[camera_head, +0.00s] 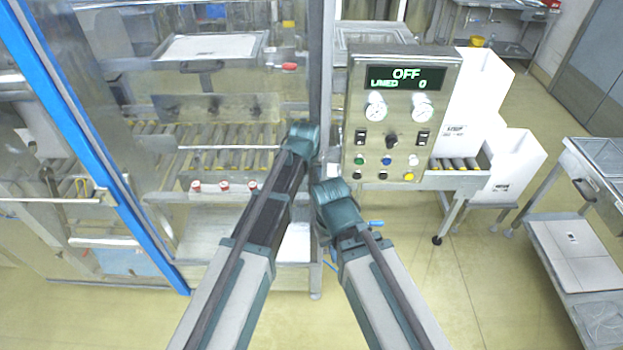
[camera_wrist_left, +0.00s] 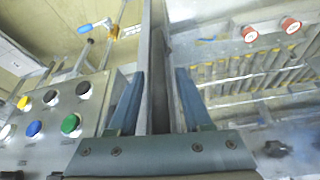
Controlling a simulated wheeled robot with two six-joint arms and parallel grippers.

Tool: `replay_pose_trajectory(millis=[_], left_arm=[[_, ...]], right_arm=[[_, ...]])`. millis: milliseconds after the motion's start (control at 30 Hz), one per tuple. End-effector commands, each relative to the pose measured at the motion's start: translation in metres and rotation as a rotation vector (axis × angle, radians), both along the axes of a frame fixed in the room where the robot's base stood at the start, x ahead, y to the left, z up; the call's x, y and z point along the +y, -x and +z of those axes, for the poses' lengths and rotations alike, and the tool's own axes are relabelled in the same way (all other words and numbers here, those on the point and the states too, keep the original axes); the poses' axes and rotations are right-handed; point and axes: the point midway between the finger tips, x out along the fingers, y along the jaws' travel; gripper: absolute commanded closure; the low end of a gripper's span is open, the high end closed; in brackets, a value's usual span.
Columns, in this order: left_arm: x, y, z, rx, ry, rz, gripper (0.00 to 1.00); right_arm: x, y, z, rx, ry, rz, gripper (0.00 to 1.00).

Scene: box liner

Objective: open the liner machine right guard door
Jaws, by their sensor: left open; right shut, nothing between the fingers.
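The liner machine's clear guard panel (camera_head: 235,110) spans the left half of the head view, with rollers showing behind it. A grey upright bar (camera_head: 327,80) runs along its right side, beside the control panel. I cannot tell whether the door is fully closed. My left gripper (camera_head: 303,138) is at this bar. In the left wrist view its open fingers (camera_wrist_left: 157,100) stand on either side of a grey bar (camera_wrist_left: 156,60), apart from it as far as I see. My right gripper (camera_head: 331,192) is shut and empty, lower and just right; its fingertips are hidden.
The control panel (camera_head: 398,120) reads OFF and has gauges and coloured buttons, close to the right of both grippers. A blue frame post (camera_head: 95,150) slants at left. White bins (camera_head: 508,165) and a metal cart (camera_head: 575,250) stand right. Floor between them is clear.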

Motion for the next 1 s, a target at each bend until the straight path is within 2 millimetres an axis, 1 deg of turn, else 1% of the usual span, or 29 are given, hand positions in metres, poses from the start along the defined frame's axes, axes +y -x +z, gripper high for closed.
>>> replay_pose_trajectory(millis=[33, 267, 300, 567, 1000], left_arm=[[-0.0001, -0.0012, -0.0034, 0.000, 0.000, 0.000, 0.51], [-0.0001, -0.0011, -0.0021, 0.000, 0.000, 0.000, 0.51], [-0.0001, -0.0011, -0.0021, 0.000, 0.000, 0.000, 0.52], [-0.0001, -0.0010, -0.0022, 0.000, 0.000, 0.000, 0.99], [-0.0001, -0.0010, -0.0023, 0.000, 0.000, 0.000, 1.00]], right_arm=[[0.0000, 0.0000, -0.0033, 0.000, 0.000, 0.000, 1.00], [0.0000, 0.0000, -0.0022, 0.000, 0.000, 0.001, 1.00], [0.0000, 0.0000, -0.0022, 0.000, 0.000, 0.001, 1.00], [0.0000, 0.0000, -0.0022, 0.000, 0.000, 0.001, 1.00], [0.0000, 0.0000, -0.0023, 0.000, 0.000, 0.000, 1.00]])
